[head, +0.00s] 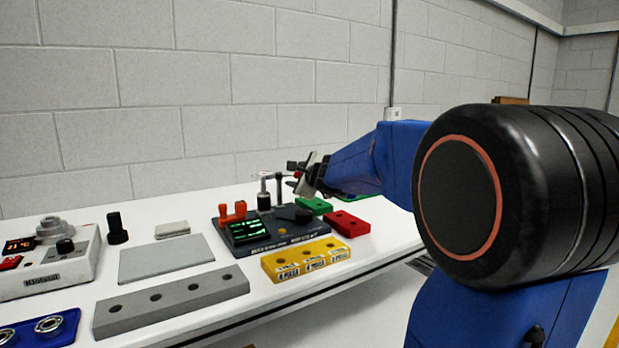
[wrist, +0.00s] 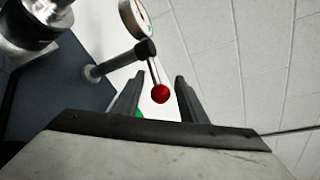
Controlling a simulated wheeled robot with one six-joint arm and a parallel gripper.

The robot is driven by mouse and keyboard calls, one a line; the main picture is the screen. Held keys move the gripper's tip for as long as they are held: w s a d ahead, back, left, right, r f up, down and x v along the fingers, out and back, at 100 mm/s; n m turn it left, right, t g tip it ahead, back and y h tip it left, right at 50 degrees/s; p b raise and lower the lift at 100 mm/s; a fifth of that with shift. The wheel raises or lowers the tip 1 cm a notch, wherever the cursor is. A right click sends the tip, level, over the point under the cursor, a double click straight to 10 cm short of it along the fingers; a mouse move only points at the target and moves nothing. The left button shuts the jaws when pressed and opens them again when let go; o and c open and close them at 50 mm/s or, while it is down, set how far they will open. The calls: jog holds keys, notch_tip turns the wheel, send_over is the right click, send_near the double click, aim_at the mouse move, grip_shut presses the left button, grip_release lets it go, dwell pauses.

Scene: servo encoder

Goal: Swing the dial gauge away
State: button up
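The dial gauge (wrist: 134,18) shows partly at the top of the wrist view, with a pale round face cut off by the frame edge. A dark joint (wrist: 145,49) sits beside it on a grey post (wrist: 108,66). A thin rod runs from this joint to a red ball (wrist: 160,94). My gripper (wrist: 160,77) is open, and the ball appears between its two dark fingers with gaps on both sides. In the head view my gripper (head: 300,176) is at the dark test unit (head: 285,238), near its upright post (head: 279,190). The gauge face is not clear there.
A yellow block (head: 306,259) stands in front of the unit. Red (head: 347,223) and green (head: 314,205) blocks lie to its right. A grey plate (head: 166,259) and a drilled grey bar (head: 171,303) lie left. A block wall stands behind the white bench.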

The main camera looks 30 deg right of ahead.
jog(key=v, duration=1.5)
jog(key=shift+s, duration=0.35)
